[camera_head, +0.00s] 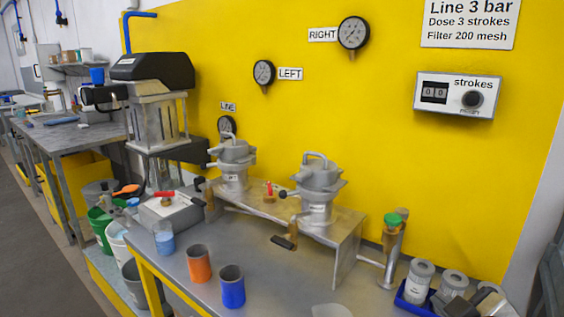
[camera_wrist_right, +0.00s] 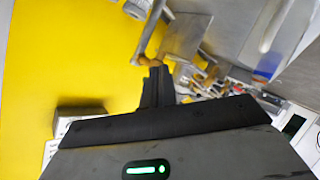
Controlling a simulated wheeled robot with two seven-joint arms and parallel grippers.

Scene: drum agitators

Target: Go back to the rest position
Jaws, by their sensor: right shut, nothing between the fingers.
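My right gripper (camera_wrist_right: 157,85) shows in the right wrist view as dark fingers shut together with nothing between them. Its tips point toward a grey metal bracket with a brown ball (camera_wrist_right: 150,61); I cannot tell if they touch. In the head view I cannot clearly separate it from the dark shapes at the bottom right. My left gripper is not in view. On the bench, two metal agitator vessels, one left (camera_head: 234,165) and one right (camera_head: 317,190), stand on a grey raised stand (camera_head: 345,245).
An orange cup (camera_head: 199,264) and blue cup (camera_head: 231,287) stand at the bench front. A green-capped tube (camera_head: 394,245) stands right of the stand. A blue tray (camera_head: 403,303) holds grey cans. Gauges and a strokes counter (camera_head: 455,96) are on the yellow wall (camera_head: 400,150).

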